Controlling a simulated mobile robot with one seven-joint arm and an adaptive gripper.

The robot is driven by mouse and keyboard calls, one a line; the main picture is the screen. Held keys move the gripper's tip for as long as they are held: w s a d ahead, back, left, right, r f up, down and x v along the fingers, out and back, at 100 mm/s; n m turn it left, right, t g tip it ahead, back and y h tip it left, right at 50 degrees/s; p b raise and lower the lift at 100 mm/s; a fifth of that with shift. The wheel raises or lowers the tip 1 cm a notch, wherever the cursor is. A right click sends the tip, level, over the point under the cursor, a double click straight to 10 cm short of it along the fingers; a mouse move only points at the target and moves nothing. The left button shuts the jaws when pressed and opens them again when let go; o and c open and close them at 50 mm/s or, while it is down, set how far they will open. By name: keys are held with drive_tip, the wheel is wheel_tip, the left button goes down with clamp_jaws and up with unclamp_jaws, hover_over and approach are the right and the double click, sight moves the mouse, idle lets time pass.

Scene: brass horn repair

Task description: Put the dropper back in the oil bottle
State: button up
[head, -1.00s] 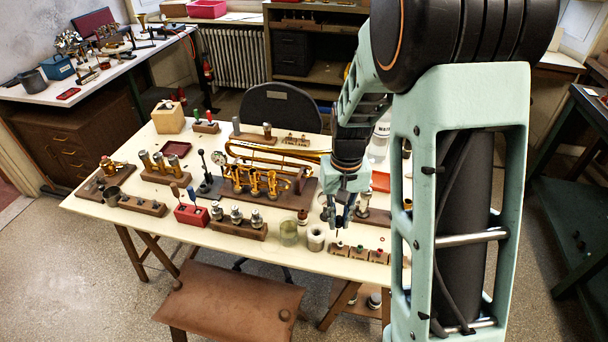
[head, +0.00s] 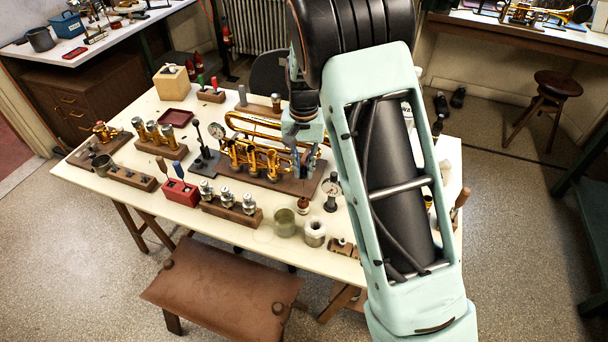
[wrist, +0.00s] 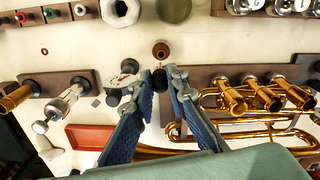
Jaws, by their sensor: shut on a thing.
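The oil bottle is most likely the small brown open-necked bottle (wrist: 161,50), upright on the table just beyond my fingertips in the wrist view. In the head view the bottle (head: 303,205) stands in front of the horn's wooden base. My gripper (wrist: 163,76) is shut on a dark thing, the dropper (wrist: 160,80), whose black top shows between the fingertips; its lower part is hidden. In the head view my gripper (head: 307,165) is near the right end of the horn, behind the bottle. The dropper cannot be made out there.
The brass horn (head: 265,155) on its wooden base lies close to my gripper. A dial gauge (head: 331,190) stands right of the bottle. A red tray (wrist: 88,137) is at left in the wrist view.

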drive_tip(key=shift+a+f+b, duration=0.15)
drive_tip(key=shift+f+b, duration=1.05)
drive_tip(key=shift+f, duration=0.7)
drive_tip(key=shift+f, duration=0.25)
drive_tip(key=shift+f+b, duration=1.9)
drive_tip(key=shift+f, duration=0.85)
drive_tip(key=o, duration=0.9)
drive_tip(key=shift+c, duration=0.2)
drive_tip(key=shift+r, duration=0.1)
wheel_tip(320, 180, up, 12)
drive_tip(key=shift+f, duration=0.1)
